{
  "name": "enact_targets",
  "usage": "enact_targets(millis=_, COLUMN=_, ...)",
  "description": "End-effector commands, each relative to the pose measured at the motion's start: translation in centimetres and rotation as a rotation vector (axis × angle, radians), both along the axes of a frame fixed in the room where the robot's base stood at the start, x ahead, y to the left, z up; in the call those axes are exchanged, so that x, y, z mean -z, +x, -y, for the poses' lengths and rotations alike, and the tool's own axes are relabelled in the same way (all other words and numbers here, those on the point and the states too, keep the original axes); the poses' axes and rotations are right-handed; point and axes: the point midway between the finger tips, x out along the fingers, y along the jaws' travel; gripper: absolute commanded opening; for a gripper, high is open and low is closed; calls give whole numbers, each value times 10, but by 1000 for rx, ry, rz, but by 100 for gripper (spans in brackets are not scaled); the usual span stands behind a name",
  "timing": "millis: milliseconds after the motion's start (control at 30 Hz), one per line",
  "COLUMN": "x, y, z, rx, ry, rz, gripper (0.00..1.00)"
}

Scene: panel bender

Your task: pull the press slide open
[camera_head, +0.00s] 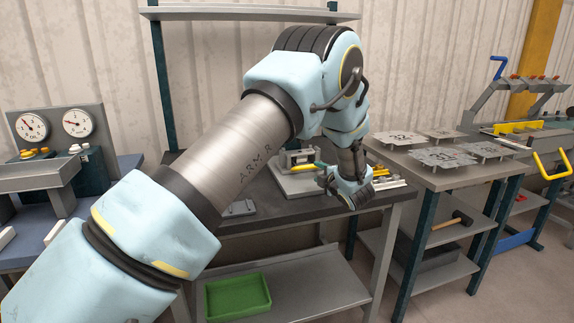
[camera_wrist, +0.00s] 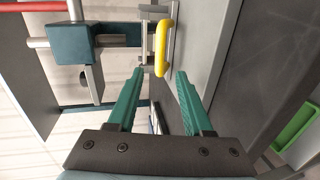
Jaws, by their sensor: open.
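A yellow handle (camera_wrist: 161,48) on a metal bracket shows in the wrist view, just beyond my fingertips and roughly in line with the gap between them. I take it to be the slide's handle. My gripper (camera_wrist: 160,75) has two green fingers spread apart, with nothing clasped between them. A dark teal block (camera_wrist: 95,45) with metal rods is left of the handle. In the head view a small grey press (camera_head: 299,158) stands on the dark bench, with my gripper close to its right. My arm hides part of the bench, and the handle is hard to make out there.
A side table (camera_head: 440,168) at the right carries several flat metal plates. A hammer (camera_head: 457,220) lies on its shelf. A green tray (camera_head: 238,296) is on the shelf under the bench. A gauge panel (camera_head: 55,127) stands at the left. A machine with a yellow handle (camera_head: 551,163) is far right.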

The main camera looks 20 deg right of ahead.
Motion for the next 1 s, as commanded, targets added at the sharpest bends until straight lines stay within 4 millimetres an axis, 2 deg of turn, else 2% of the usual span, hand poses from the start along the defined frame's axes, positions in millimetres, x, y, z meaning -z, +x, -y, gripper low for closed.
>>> enact_targets(millis=67, x=2, y=-6, z=5, rx=-14, ry=-21, rz=14, gripper=51)
enact_targets(millis=167, x=2, y=-2, z=7, rx=-22, ry=-32, rz=18, gripper=51)
enact_targets(millis=267, x=4, y=10, z=8, rx=-23, ry=-30, rz=19, gripper=51)
enact_targets(millis=500, x=12, y=54, z=13, rx=-22, ry=-29, rz=18, gripper=51)
enact_targets(millis=700, x=19, y=83, z=16, rx=-22, ry=-29, rz=18, gripper=51)
enact_targets(millis=833, x=22, y=94, z=18, rx=-21, ry=-29, rz=17, gripper=51)
enact_targets(millis=1000, x=23, y=98, z=18, rx=-19, ry=-28, rz=17, gripper=51)
